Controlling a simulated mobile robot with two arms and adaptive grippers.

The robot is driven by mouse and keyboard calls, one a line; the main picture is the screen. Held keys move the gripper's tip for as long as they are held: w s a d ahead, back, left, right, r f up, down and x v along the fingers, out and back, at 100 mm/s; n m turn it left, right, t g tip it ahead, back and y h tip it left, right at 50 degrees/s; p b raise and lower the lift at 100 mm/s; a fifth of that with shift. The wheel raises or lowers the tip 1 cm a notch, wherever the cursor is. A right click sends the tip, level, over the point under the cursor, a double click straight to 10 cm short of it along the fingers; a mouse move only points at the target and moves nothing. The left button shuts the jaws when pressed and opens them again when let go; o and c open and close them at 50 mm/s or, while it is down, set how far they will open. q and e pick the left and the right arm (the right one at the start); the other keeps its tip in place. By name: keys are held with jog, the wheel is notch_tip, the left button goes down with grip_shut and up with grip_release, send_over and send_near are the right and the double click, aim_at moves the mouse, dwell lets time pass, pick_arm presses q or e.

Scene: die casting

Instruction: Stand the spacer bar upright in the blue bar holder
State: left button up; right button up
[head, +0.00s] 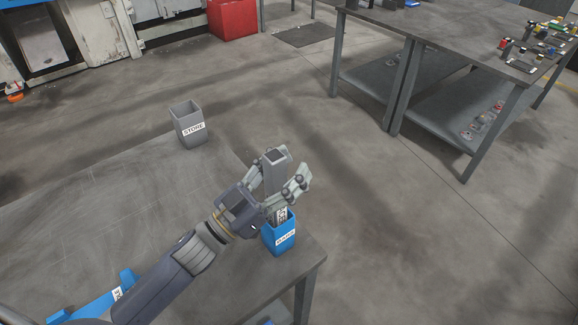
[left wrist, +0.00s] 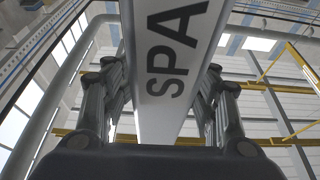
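The grey spacer bar (head: 276,175) stands about upright. Its labelled lower part goes into the mouth of the blue bar holder (head: 280,241) near the table's corner. The holder hides its bottom end. My left gripper (head: 281,179) is around the bar above the holder, with a finger on each side. The fingers look spread, with a gap beside the bar in the head view. In the left wrist view, the bar (left wrist: 175,55) with "SPA" lettering rises between the fingers (left wrist: 167,85). My right gripper is not in view.
A grey bin marked STORE (head: 190,126) stands at the table's far edge. A blue object (head: 95,302) lies at the lower left, partly behind my arm. The grey table (head: 130,215) is otherwise mostly bare. Another workbench (head: 440,40) with small parts stands at the back right.

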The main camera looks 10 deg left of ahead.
pick_arm(q)
jog(key=shift+s+a+f, duration=0.3)
jog(key=shift+s+a, duration=0.05)
jog(key=shift+s, duration=0.05)
jog(key=v, duration=1.1)
jog(key=shift+r, duration=0.15)
dwell(0.4)
